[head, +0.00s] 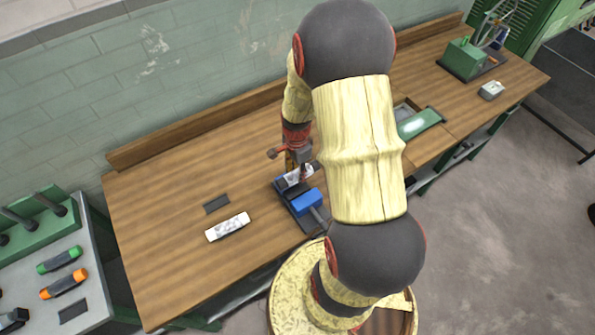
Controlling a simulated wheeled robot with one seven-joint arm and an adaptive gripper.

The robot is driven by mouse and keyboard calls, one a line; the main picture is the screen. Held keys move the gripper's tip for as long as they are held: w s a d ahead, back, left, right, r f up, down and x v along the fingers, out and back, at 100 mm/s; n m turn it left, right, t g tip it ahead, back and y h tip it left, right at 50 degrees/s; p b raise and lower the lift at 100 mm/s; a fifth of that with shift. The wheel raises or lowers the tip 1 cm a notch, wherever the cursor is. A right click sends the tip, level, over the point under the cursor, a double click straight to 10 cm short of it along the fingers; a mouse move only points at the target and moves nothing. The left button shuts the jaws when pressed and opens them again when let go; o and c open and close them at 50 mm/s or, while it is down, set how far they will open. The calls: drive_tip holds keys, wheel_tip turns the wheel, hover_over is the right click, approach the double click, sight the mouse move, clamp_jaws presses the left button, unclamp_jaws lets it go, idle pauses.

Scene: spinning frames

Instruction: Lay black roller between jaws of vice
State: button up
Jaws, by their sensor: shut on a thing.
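The vice stands near the front edge of the wooden bench, with a blue jaw block (307,201) on a dark base. My gripper (298,176) is at the vice, pointing down just behind the blue block. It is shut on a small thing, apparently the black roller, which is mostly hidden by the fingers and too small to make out. I cannot tell whether it touches the vice. No black roller shows clearly elsewhere.
A whitish bar (228,226) and a dark flat patch (217,204) lie left of the vice on the bench (160,200). A green machine (420,124) is to the right. A cart at left holds green-handled (59,260) and orange-handled (64,284) tools. The bench's left side is mostly clear.

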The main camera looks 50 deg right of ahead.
drive_tip(key=shift+f+b, duration=2.35)
drive_tip(key=shift+f, duration=1.2)
drive_tip(key=shift+s+a+f+b, duration=0.3)
drive_tip(key=shift+s+f+b, duration=0.15)
drive_tip(key=shift+f, duration=0.25)
clamp_jaws()
drive_tip(key=shift+w+f, duration=0.1)
drive_tip(key=shift+f, duration=0.05)
drive_tip(key=o, duration=1.3)
unclamp_jaws()
drive_tip(key=shift+w+d+f, duration=0.1)
drive_tip(key=shift+f, duration=0.05)
drive_tip(key=shift+c, duration=0.2)
drive_tip(key=o, duration=0.4)
drive_tip(key=shift+r, duration=0.2)
drive_tip(key=shift+w+d, duration=0.1)
drive_tip(key=shift+w, duration=0.05)
drive_tip(key=shift+r, duration=0.15)
